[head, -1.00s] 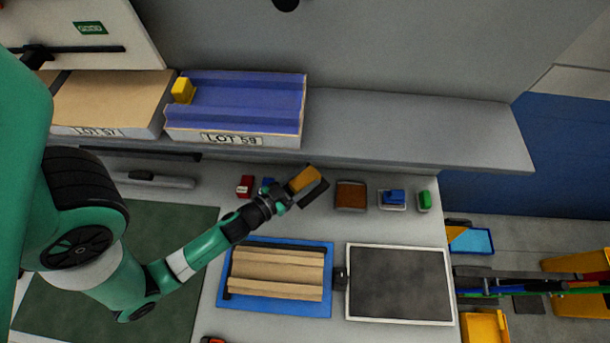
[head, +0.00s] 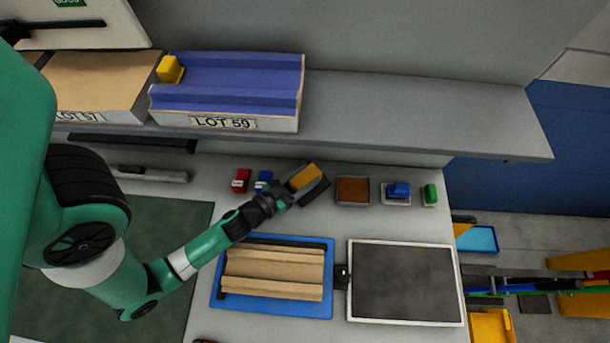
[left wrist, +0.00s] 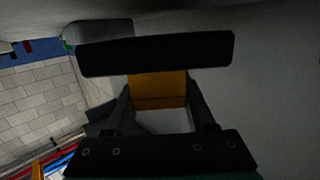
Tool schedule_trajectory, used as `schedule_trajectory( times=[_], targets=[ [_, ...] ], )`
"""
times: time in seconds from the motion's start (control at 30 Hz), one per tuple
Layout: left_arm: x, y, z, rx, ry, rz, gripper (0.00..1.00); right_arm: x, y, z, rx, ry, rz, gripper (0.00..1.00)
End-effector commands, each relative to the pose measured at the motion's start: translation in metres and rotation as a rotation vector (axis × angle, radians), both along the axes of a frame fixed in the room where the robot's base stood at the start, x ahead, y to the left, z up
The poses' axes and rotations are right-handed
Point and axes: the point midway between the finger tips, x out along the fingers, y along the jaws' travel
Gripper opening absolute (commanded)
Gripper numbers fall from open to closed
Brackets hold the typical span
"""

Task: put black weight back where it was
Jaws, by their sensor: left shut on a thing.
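My left gripper (head: 288,193) is shut on a black slab-like weight (head: 317,190) with an orange block (head: 306,175) on it. In the left wrist view the orange block (left wrist: 158,90) sits between the fingers, and the black part (left wrist: 155,53) spans crosswise beyond them. In the head view the weight is tilted, near the back of the bench. I cannot tell whether it touches the bench. My right gripper is not in view.
A brown tray (head: 353,199), a blue item (head: 399,189) and a green item (head: 430,194) stand to the right. Red (head: 241,180) and blue (head: 262,182) items are to the left. A shelf (head: 420,110) overhangs behind. A blue tray (head: 325,300) and dark panel (head: 405,283) lie in front.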

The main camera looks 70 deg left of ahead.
Motion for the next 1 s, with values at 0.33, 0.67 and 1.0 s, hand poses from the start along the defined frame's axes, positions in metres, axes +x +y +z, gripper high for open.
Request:
schedule_trajectory(
  times=[0.33,0.67,1.0],
  targets=[
    [-0.003,0.0,-0.017,-0.003,0.028,0.007,0.82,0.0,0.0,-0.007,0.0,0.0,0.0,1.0],
    [-0.004,0.001,-0.016,0.0,0.03,0.006,0.85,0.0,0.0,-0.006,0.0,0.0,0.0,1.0],
    [-0.046,-0.019,0.002,-0.005,0.026,0.006,0.85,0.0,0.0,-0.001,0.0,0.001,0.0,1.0]
  ],
)
